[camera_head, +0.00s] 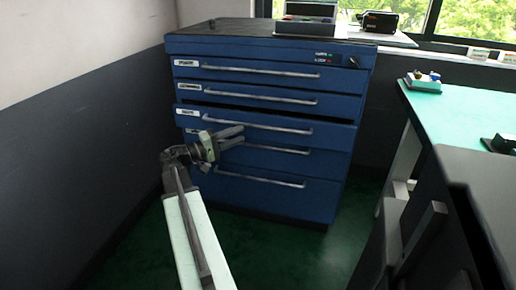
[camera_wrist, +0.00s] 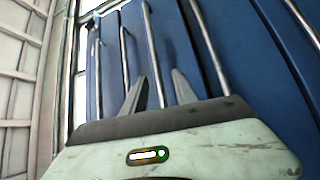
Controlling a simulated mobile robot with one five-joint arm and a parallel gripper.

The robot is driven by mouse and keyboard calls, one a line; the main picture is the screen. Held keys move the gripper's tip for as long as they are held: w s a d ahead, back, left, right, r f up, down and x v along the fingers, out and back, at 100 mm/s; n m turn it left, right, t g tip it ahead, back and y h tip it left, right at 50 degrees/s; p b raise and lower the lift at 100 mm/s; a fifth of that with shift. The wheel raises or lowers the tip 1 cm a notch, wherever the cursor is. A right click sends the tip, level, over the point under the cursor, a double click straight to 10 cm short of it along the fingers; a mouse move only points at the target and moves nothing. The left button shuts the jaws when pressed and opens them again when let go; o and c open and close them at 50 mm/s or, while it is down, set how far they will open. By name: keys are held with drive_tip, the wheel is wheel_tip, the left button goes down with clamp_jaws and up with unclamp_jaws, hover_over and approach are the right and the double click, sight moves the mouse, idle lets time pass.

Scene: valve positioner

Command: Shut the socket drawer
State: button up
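The blue tool cabinet (camera_head: 200,50) has several drawers with long metal handles. The third drawer down (camera_head: 335,134) stands out a little from the cabinet face, with a dark gap above it. It appears to be the socket drawer, but its label (camera_head: 187,112) is too small to read surely. My gripper (camera_head: 243,134) is in front of the left part of this drawer, near the left end of its handle (camera_head: 285,131). In the wrist view, my gripper (camera_wrist: 158,82) is open, its fingers apart and empty. A handle bar (camera_wrist: 150,45) shows between them; contact cannot be told.
The other drawers look flush. A grey wall (camera_head: 75,130) is close on the left. A green-topped bench (camera_head: 465,115) and a dark block-like surface (camera_head: 480,185) stand on the right. Green floor (camera_head: 290,250) is free before the cabinet.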

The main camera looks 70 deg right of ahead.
sight(257, 126)
drive_tip(key=x, duration=0.2)
drive_tip(key=p+x, duration=0.1)
drive_tip(key=x, duration=0.5)
drive_tip(key=shift+s+d+r, duration=0.1)
drive_tip(key=shift+s+r, duration=0.1)
drive_tip(key=shift+r, duration=0.15)
clamp_jaws()
idle(1.1)
